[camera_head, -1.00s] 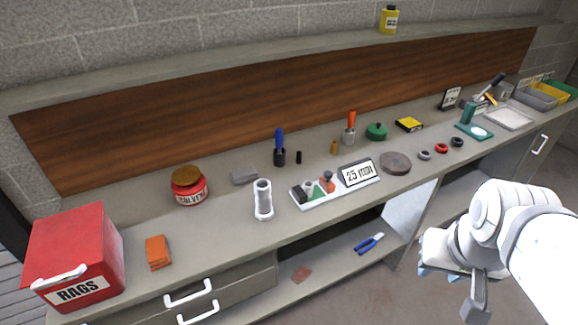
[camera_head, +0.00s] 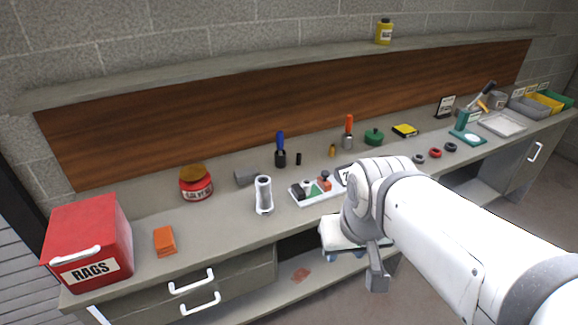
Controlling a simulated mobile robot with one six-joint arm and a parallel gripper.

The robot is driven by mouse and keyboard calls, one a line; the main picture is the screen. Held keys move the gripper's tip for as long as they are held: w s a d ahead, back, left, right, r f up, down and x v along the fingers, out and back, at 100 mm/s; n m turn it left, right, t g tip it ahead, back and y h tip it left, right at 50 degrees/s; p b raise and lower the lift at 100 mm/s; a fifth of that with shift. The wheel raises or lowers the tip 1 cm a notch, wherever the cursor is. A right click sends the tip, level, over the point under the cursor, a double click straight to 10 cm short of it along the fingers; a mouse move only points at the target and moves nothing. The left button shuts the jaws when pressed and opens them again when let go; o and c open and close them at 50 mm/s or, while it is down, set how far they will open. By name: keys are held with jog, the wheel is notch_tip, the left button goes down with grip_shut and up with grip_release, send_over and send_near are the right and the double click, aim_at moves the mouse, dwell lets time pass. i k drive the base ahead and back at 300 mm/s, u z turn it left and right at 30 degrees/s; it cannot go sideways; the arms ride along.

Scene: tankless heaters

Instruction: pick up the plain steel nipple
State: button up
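A white tray (camera_head: 308,202) near the bench's front edge holds small fittings: a dark piece (camera_head: 298,192), a small pale grey cylinder (camera_head: 308,186) by green, and a red piece (camera_head: 325,183). The grey cylinder may be the plain steel nipple; it is too small to be sure. A larger pale grey tube (camera_head: 263,193) stands upright left of the tray. My gripper (camera_head: 345,254) is in front of the bench, right of and below the tray, apart from the fittings. Its fingers are mostly hidden by my wrist. My arm hides the tray's right end and most of its sign.
A red rags box (camera_head: 90,240), orange block (camera_head: 165,240) and solvent jar (camera_head: 196,186) stand at left. Blue- and orange-handled tools (camera_head: 280,150) (camera_head: 348,132) stand behind the tray. Rings (camera_head: 435,153) lie at right. An open lower shelf (camera_head: 300,275) lies below.

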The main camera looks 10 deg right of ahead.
aim_at(306, 185)
jog(key=z, duration=0.05)
jog(key=i, duration=1)
jog(key=u, duration=0.05)
